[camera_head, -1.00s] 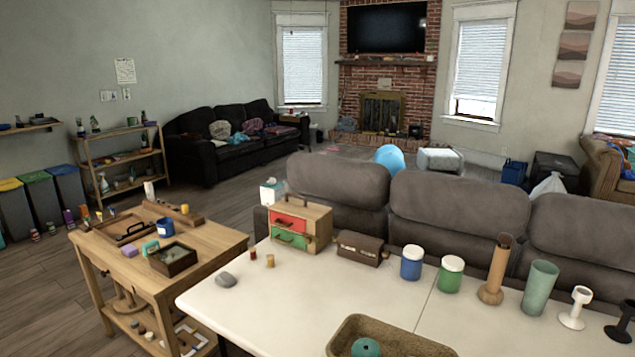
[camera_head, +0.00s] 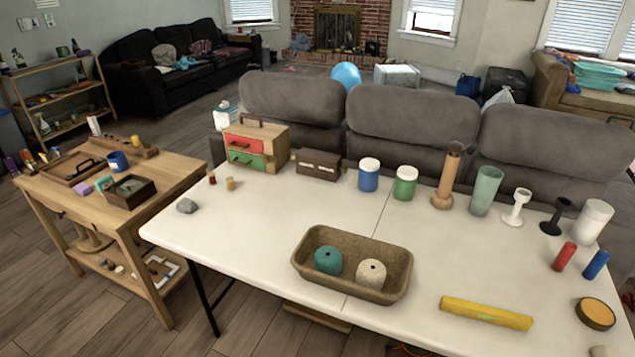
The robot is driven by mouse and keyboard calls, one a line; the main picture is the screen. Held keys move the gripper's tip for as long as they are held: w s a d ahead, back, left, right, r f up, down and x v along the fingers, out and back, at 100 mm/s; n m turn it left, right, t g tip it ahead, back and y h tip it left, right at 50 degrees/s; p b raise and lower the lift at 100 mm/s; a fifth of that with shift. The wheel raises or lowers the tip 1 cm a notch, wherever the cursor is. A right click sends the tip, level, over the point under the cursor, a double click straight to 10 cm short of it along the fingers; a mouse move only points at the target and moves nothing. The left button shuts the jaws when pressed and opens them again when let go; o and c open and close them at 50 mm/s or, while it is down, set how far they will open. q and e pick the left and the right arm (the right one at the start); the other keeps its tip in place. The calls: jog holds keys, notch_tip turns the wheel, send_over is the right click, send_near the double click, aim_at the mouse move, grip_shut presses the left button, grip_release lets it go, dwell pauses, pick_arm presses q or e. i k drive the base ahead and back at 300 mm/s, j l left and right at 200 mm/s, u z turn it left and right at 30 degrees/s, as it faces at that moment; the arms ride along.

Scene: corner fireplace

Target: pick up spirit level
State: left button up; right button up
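A long yellow bar (camera_head: 486,313), which looks like the spirit level, lies flat on the white table (camera_head: 240,239) near its front edge, right of the brown tray. Its vials are too small to make out. Nothing lies on top of it. Neither of my grippers shows in the head view.
A brown tray (camera_head: 311,282) with a teal spool (camera_head: 328,260) and a cream spool (camera_head: 371,273) stands left of the bar. A round yellow-topped disc (camera_head: 596,313) lies to its right. Containers line the back edge. A wooden workbench (camera_head: 176,185) stands at the left.

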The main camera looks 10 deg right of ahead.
aim_at(464, 308)
jog(key=z, duration=1.5)
